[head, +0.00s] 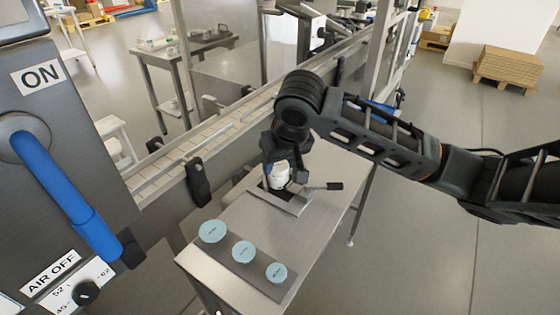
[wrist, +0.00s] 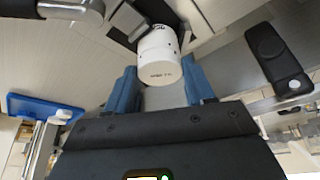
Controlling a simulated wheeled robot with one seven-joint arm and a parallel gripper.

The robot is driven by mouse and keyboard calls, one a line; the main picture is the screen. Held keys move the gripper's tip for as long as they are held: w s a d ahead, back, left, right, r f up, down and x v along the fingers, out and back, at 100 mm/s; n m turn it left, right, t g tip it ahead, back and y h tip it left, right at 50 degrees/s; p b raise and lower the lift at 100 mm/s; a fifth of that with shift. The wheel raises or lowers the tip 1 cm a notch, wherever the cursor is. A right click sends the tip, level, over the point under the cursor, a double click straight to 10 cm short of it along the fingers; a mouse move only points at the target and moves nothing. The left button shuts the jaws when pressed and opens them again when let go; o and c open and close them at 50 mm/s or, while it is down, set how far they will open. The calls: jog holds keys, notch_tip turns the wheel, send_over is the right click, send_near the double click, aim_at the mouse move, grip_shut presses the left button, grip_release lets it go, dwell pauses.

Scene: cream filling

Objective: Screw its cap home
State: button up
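A white jar (head: 279,174) stands upright in a metal clamp fixture (head: 291,207) on the small steel table. In the wrist view the jar (wrist: 158,45) shows dark print on its side. Its end facing me is a flat, pale disc with small print, which looks like its cap (wrist: 162,76). My gripper (wrist: 160,88) has its two blue fingers spread on either side of that end, and nothing shows gripped between them. In the head view my gripper (head: 280,150) is directly over the jar and hides its top. I cannot tell how tightly the cap sits.
Three light blue printed discs (head: 243,251) lie on a grey strip at the table's near end. The fixture's black-knobbed lever (head: 330,186) sticks out right of the jar. A conveyor (head: 190,155) runs behind the table. A control panel with a blue handle (head: 65,195) stands at left.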

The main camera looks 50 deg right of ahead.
jog(key=c, duration=0.4)
jog(key=shift+w+a+r+m+h+p, duration=0.1)
jog(key=shift+a+m+h+p, duration=0.15)
jog(key=shift+m+p, duration=0.65)
jog(key=shift+c, duration=0.2)
jog(key=shift+d+m+g+h+p, duration=0.1)
jog(key=shift+m+g+h+p, duration=0.55)
jog(key=shift+m, duration=1.35)
jog(key=shift+w, duration=0.1)
jog(key=shift+m+g+p, duration=0.35)
jog(key=shift+m+p, duration=0.2)
jog(key=shift+m, duration=0.05)
jog(key=shift+w+m+g+p, duration=0.15)
jog(key=shift+m+g+p, duration=0.45)
jog(key=shift+m+p, duration=0.8)
jog(key=shift+w+m, duration=0.15)
jog(key=shift+m, duration=0.35)
jog(key=shift+h, duration=0.3)
